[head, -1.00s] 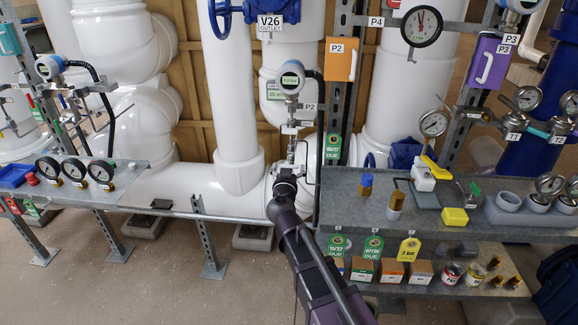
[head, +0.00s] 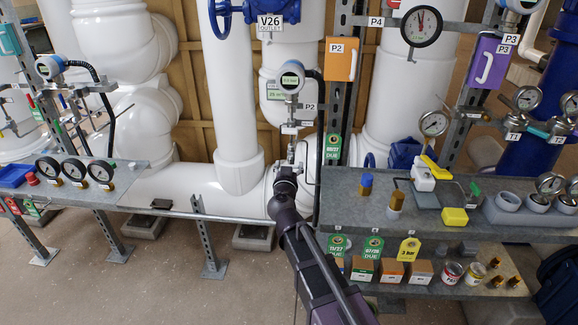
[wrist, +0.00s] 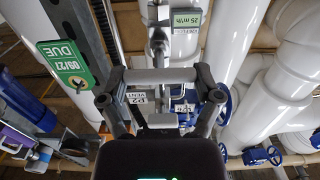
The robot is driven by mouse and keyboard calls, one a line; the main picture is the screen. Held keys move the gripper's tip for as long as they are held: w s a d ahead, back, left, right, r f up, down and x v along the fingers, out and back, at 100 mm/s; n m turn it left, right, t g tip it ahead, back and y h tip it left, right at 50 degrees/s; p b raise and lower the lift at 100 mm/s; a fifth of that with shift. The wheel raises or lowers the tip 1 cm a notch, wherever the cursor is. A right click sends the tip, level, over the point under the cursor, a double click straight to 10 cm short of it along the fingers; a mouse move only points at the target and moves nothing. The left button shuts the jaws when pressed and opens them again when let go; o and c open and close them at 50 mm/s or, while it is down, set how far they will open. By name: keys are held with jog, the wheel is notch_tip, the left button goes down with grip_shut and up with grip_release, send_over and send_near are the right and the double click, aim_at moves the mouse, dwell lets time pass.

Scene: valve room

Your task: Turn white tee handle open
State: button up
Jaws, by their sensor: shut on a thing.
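The white tee handle (wrist: 160,75) shows in the wrist view as a pale crossbar spanning the space between my two fingers. My gripper (wrist: 160,94) is shut on it, one finger at each end of the bar. In the head view my gripper (head: 286,172) is at the small valve under the P2 gauge (head: 291,77), in front of the white pipe. There my gripper hides most of the handle. A P2 vent tag (wrist: 137,98) shows behind the bar in the wrist view.
A steel post (head: 335,90) with an orange P2 box (head: 341,60) and a green tag (head: 333,147) stands close right of the gripper. A grey shelf (head: 350,210) with tools is at right; another shelf (head: 120,185) with gauges is at left.

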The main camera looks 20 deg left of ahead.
jog(key=shift+n, duration=0.3)
jog(key=n, duration=0.4)
jog(key=shift+a, duration=0.1)
jog(key=n, duration=0.4)
jog(key=shift+a+f+n, duration=0.1)
jog(key=shift+n, duration=0.2)
jog(key=n, duration=0.4)
jog(key=shift+f+n, duration=0.15)
jog(key=shift+n, duration=2.25)
jog(key=o, duration=0.9)
jog(key=shift+s, duration=0.1)
